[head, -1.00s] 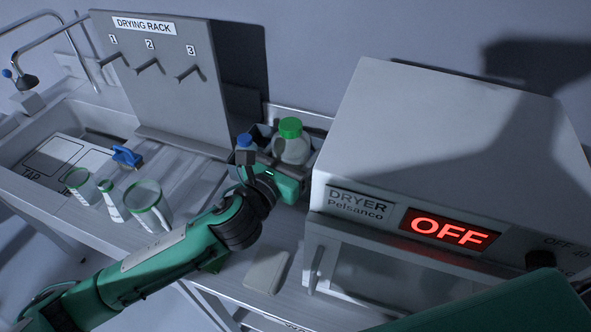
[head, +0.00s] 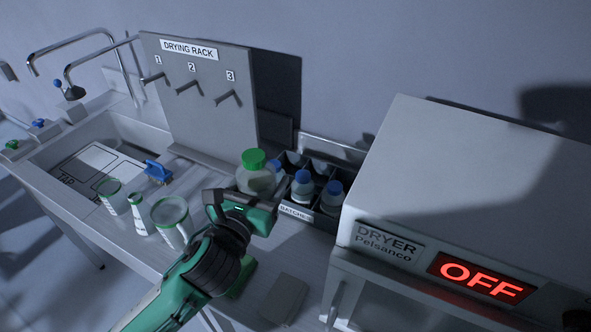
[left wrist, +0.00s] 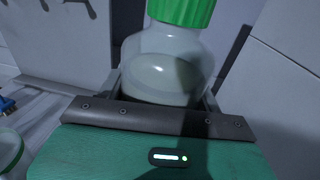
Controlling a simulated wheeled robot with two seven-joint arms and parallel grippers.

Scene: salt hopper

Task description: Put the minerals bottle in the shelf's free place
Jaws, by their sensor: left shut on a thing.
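A pale bottle with a green cap (head: 257,174) is held upright in my left gripper (head: 246,200), just left of the divided shelf. It fills the space between the fingers in the left wrist view (left wrist: 165,65). I see no label naming it. The shelf (head: 326,220) is a dark divided box with a front label that seems to read "BATCHES". Two blue-capped bottles stand at its front right, and another blue cap shows behind the held bottle. Back compartments look empty; the front left part is hidden by the held bottle and gripper. My right gripper is out of view.
The dryer (head: 440,190), reading OFF, stands close right of the shelf. The drying rack (head: 200,100) rises behind and left. Several green-rimmed vessels (head: 170,215) and a blue-handled item (head: 158,172) sit left.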

